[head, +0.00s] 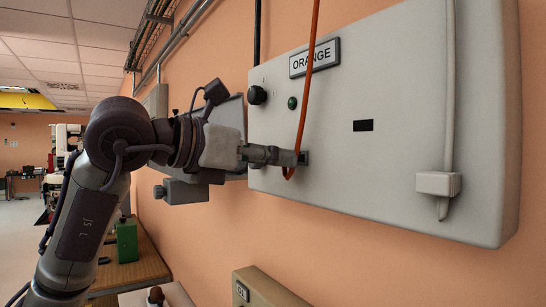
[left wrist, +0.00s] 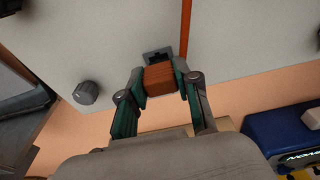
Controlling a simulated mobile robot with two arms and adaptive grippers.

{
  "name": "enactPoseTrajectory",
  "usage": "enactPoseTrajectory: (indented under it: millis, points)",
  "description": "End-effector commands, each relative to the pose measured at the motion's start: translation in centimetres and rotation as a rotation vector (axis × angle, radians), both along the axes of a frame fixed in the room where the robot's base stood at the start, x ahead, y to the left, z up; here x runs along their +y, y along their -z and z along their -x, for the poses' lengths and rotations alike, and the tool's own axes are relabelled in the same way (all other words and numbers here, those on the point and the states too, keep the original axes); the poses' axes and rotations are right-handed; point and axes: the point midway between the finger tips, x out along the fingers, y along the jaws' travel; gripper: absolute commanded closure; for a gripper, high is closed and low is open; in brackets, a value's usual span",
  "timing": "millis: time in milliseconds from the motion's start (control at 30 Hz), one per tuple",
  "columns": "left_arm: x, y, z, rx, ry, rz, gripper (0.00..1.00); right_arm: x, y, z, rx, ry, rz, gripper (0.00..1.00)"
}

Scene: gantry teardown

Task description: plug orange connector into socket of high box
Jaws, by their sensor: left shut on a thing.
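The high box (head: 400,110) is a large grey wall cabinet with an "ORANGE" label (head: 315,58). Its dark socket (head: 304,158) is low on the front face; it also shows in the left wrist view (left wrist: 157,55). My left gripper (head: 287,157) is shut on the orange connector (left wrist: 162,77), right in front of the socket. The socket's upper part shows just beyond the connector. I cannot tell whether the connector's tip is inside it. An orange cable (head: 310,60) hangs down to the gripper. My right gripper is not in view.
A black knob (head: 257,95) and a green button (head: 292,103) sit on the box's face above the gripper. A smaller beige box (head: 265,290) is below. A wooden table (head: 140,264) with a green object (head: 127,240) stands at lower left.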

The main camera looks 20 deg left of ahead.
Motion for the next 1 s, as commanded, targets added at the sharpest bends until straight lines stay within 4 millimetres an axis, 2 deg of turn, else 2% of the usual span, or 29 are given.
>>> enactPoseTrajectory:
  millis: [600, 1000]
  points:
    - [-0.9, 0.0, -1.2, 0.0, 0.0, 0.0, 1.0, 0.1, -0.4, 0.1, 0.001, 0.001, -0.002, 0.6]
    - [-1.0, 0.0, -1.3, -0.001, 0.0, 0.001, 1.0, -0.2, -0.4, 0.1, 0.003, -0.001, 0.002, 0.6]
